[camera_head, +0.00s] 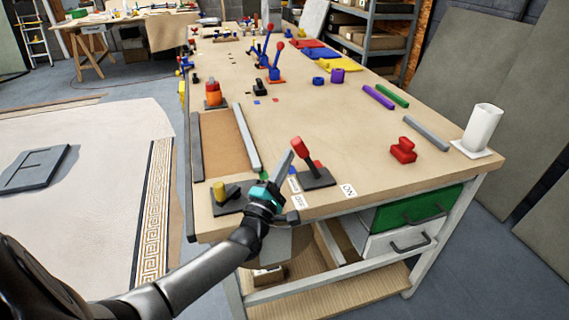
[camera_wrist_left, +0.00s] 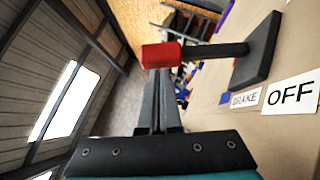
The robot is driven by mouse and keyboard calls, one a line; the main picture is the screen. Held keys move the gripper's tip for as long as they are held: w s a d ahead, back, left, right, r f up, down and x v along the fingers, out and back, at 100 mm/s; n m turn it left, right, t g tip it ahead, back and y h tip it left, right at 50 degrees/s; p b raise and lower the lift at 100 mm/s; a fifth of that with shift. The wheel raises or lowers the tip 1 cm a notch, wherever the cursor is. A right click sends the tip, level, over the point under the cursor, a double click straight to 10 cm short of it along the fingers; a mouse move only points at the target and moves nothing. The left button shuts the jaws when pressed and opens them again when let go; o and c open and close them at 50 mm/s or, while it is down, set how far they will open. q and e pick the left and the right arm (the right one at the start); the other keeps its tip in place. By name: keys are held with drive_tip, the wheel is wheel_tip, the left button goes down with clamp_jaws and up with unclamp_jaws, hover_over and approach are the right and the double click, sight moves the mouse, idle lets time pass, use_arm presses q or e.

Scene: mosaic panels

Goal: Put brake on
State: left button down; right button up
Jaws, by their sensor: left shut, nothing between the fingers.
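The brake lever has a red handle (camera_head: 302,149) on a dark shaft and a flat dark base (camera_head: 317,178) near the table's front edge. It leans left, toward the side with the OFF label (camera_head: 299,202); the ON label (camera_head: 349,191) lies to the right of the base. My left gripper (camera_head: 287,156) is shut and empty, with its fingertips just left of the red handle. In the left wrist view the red handle (camera_wrist_left: 161,55) is right beyond the shut fingertips (camera_wrist_left: 158,76); I cannot tell whether they touch. My right gripper is not in view.
A red block (camera_head: 403,150) and a white cylinder (camera_head: 482,127) stand to the right. The tabletop (camera_head: 330,120) behind the lever is clear.

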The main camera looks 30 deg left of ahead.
use_arm(q)
drive_tip(key=shift+r, duration=0.1)
drive_tip(key=shift+w+d+r+m+p, duration=0.15)
drive_tip(key=shift+r+m+p, duration=0.2)
drive_tip(key=shift+p, duration=0.45)
drive_tip(key=w+d+r+m+g+h+p, duration=0.1)
drive_tip(key=w+d+r+m+g+p, duration=0.2)
drive_tip(key=w+d+p, duration=0.3)
drive_tip(key=w+m+p, duration=0.1)
drive_tip(key=p, duration=0.3)
drive_tip(key=shift+w+d+r+g+h, duration=0.15)
drive_tip(key=shift+w+d+g+h, duration=0.1)
drive_tip(key=shift+g+h, duration=0.15)
drive_tip(key=shift+d+r+m, duration=0.1)
drive_tip(key=shift+m, duration=0.15)
idle(0.4)
